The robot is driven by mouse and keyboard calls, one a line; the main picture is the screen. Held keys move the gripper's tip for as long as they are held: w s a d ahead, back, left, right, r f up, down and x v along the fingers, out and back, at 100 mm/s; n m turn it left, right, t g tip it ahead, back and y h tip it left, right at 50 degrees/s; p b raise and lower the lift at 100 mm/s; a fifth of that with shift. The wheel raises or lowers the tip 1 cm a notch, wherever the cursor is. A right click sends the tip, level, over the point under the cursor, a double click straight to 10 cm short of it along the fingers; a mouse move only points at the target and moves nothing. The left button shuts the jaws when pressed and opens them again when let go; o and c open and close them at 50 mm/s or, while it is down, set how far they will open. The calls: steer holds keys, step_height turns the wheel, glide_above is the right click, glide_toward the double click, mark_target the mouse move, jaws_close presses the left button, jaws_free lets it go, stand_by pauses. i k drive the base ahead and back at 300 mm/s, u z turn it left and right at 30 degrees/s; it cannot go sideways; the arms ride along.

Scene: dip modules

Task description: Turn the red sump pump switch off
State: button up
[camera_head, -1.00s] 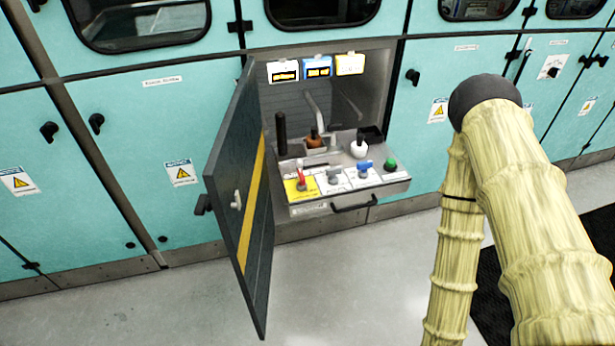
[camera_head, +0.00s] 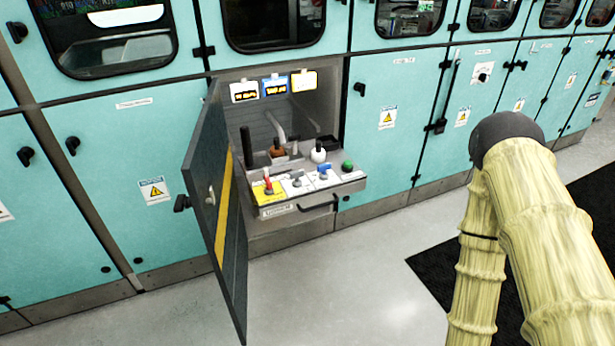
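The red switch (camera_head: 268,184) stands on a yellow plate at the left front of a pulled-out control panel (camera_head: 283,208). Its lever looks roughly upright, but it is too small to read its marked position. A grey switch (camera_head: 297,180) and a blue switch (camera_head: 323,173) sit to its right on white plates. My arm, in a pale yellow ribbed sleeve, fills the right side of the view, apart from the panel. My gripper is outside the view.
A dark cabinet door (camera_head: 215,200) with a yellow stripe stands open left of the panel. A green button (camera_head: 347,167) is at the panel's right end. A drawer handle (camera_head: 321,206) juts from the front. The grey floor (camera_head: 365,285) before the panel is clear; a black mat (camera_head: 445,270) lies right.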

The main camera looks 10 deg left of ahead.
mark_target(268, 183)
steer(key=z, duration=1.35)
steer(key=i, duration=1.05)
steer(key=u, duration=2.9)
